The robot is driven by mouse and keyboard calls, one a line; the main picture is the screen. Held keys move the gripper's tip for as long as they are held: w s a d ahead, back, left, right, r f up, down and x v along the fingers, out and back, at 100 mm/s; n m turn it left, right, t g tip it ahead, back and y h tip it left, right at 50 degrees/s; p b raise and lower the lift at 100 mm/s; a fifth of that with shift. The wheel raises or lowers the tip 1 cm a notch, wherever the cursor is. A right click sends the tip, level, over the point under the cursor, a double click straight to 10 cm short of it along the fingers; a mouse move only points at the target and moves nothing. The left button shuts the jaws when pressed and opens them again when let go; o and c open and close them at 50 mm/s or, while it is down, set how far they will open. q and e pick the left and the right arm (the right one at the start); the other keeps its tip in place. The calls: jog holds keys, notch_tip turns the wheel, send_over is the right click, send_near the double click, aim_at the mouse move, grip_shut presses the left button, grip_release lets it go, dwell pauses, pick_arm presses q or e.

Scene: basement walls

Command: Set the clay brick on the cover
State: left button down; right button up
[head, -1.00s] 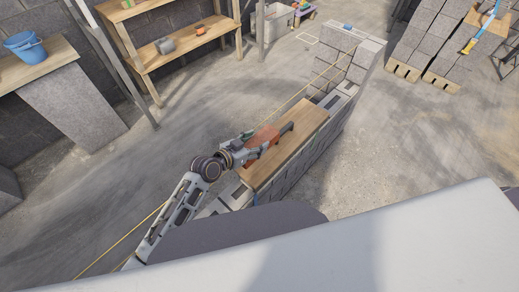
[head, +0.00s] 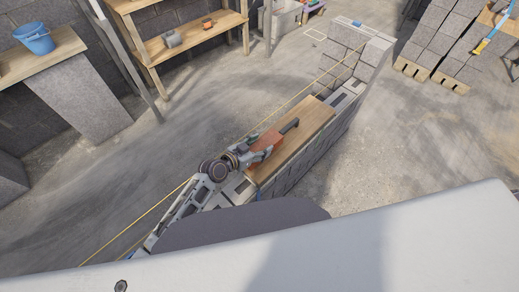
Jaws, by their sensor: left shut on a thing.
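The clay brick (head: 262,155) is reddish-orange and is at the near half of a wooden board, which looks like the cover (head: 304,130), lying along the top of a low block wall. My left gripper (head: 264,146) is shut on the brick and partly hides it. I cannot tell whether the brick touches the board or is just above it. My right gripper is out of view.
The grey block wall (head: 352,88) runs on to the far right, with a yellow string (head: 300,92) stretched alongside. A wooden shelf (head: 195,38) and a blue bucket (head: 35,39) stand at the back left.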

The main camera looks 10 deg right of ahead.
pick_arm(q)
jog(key=shift+f, duration=0.95)
jog(key=shift+c, duration=2.4)
grip_release()
jog(key=shift+f, duration=0.25)
jog(key=shift+r, duration=0.1)
jog(key=v, duration=1.2)
jog(key=shift+b, duration=0.45)
jog(key=shift+s, duration=0.1)
